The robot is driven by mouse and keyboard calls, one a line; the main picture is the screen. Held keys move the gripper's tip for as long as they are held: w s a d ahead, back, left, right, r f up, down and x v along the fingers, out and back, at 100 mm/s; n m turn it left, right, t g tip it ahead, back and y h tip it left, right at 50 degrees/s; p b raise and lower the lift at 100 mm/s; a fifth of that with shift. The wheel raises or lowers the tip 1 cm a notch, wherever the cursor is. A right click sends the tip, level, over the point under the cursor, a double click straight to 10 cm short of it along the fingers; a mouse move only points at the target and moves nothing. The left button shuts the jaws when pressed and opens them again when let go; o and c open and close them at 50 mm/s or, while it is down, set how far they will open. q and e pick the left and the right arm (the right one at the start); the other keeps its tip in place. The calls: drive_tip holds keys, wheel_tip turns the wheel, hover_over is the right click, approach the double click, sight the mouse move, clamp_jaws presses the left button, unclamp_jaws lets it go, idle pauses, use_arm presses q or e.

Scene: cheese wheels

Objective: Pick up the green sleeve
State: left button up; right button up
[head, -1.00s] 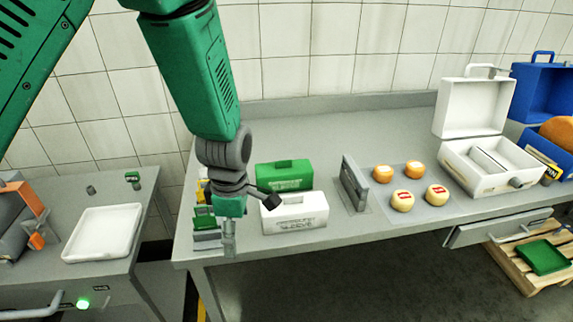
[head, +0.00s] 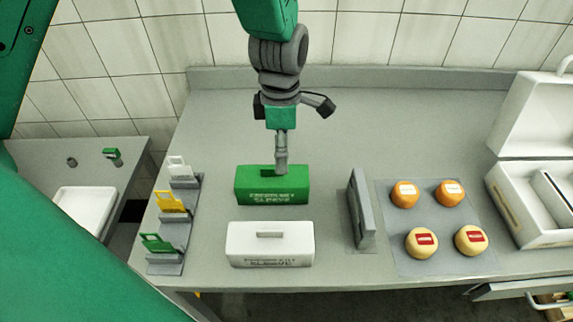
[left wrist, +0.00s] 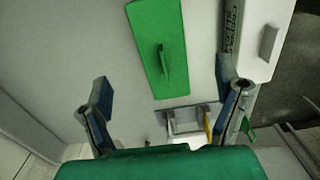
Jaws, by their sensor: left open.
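The green sleeve (head: 271,190) is a green box with a raised handle on top and lettering on its front. It stands on the grey table behind the white sleeve (head: 270,246). My left gripper (head: 281,165) is above and in front of the green sleeve's handle in the head view, partly overlapping it. In the left wrist view the gripper (left wrist: 162,95) is open, and the green sleeve (left wrist: 150,70) with its handle lies ahead between the finger lines, with nothing held. The white sleeve (left wrist: 263,40) is to its right there. My right gripper is not in view.
A rack with white, yellow and green tags (head: 172,205) stands left of the sleeves. A grey upright plate (head: 361,210) stands to the right, beside a mat (head: 455,262) with several cheese wheels. A white open case (head: 540,150) is at far right. The table behind is clear.

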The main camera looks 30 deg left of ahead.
sight(280, 177)
use_arm(q)
drive_tip(key=f, duration=0.1)
drive_tip(key=s+f, duration=0.1)
drive_tip(key=shift+s+f, duration=0.3)
drive_tip(key=shift+f, duration=0.1)
drive_tip(key=f, duration=0.4)
drive_tip(key=shift+w+f, duration=0.2)
drive_tip(key=shift+w, duration=0.15)
drive_tip(key=shift+w+f, duration=0.15)
drive_tip(key=shift+f, duration=0.7)
drive_tip(key=f, duration=0.2)
drive_tip(key=a+f+p, duration=0.1)
drive_tip(key=f, duration=0.1)
drive_tip(key=shift+f, duration=0.1)
drive_tip(key=shift+d, duration=0.1)
drive_tip(key=shift+c, duration=1.1)
drive_tip(key=shift+d, duration=0.1)
drive_tip(key=c, duration=0.9)
